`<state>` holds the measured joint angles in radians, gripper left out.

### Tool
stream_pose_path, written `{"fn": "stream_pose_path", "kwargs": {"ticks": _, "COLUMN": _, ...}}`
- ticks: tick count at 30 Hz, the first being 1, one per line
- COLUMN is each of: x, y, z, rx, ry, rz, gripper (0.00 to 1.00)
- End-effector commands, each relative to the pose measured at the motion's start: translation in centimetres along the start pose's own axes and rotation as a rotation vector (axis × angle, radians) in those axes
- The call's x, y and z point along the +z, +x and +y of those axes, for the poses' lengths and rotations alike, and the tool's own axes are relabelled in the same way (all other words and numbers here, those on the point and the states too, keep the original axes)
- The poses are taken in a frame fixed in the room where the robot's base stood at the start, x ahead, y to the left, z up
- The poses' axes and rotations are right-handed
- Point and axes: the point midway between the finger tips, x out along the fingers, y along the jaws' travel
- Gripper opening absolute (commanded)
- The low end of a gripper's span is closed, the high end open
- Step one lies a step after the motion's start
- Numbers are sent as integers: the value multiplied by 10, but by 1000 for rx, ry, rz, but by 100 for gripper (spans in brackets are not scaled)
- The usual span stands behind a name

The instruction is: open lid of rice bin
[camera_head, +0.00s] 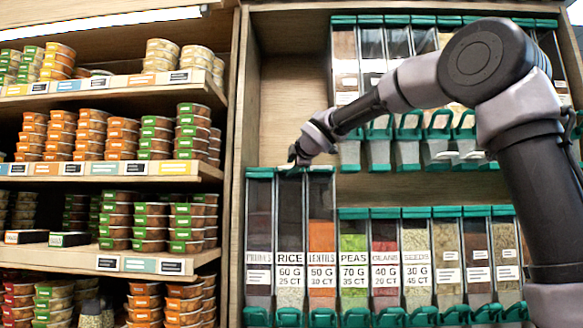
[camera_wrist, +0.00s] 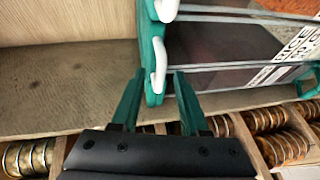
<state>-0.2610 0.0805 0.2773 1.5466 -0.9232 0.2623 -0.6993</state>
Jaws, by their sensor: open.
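The rice bin (camera_head: 290,225) is a tall clear bin in the lower row, between the prunus and lentils bins. Its RICE label (camera_wrist: 297,45) faces right in the wrist view. Its teal lid (camera_wrist: 150,40) appears closed and carries a white curved handle (camera_wrist: 159,68). My gripper (camera_head: 294,160) is at the top of the bin, and its hand hides part of the lid in the head view. In the wrist view my gripper (camera_wrist: 158,73) is open, with its two green fingers on either side of the handle's end. I cannot tell whether either finger touches it.
The lentils bin (camera_head: 321,235) and prunus bin (camera_head: 259,225) stand close on both sides. An upper row of bins (camera_head: 407,150) with teal scoops hangs above right. Shelves of stacked tubs (camera_head: 120,215) fill the left. The wooden compartment at upper left of the bins is empty.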

Motion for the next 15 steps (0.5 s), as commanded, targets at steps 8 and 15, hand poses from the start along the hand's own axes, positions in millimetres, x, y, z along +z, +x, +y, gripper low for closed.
{"fn": "stream_pose_path", "kwargs": {"ticks": 8, "x": 0, "y": 3, "z": 0, "rx": 0, "ry": 1, "rz": -1, "gripper": 45}}
{"fn": "stream_pose_path", "kwargs": {"ticks": 15, "x": 0, "y": 3, "z": 0, "rx": 0, "ry": 1, "rz": -1, "gripper": 0}}
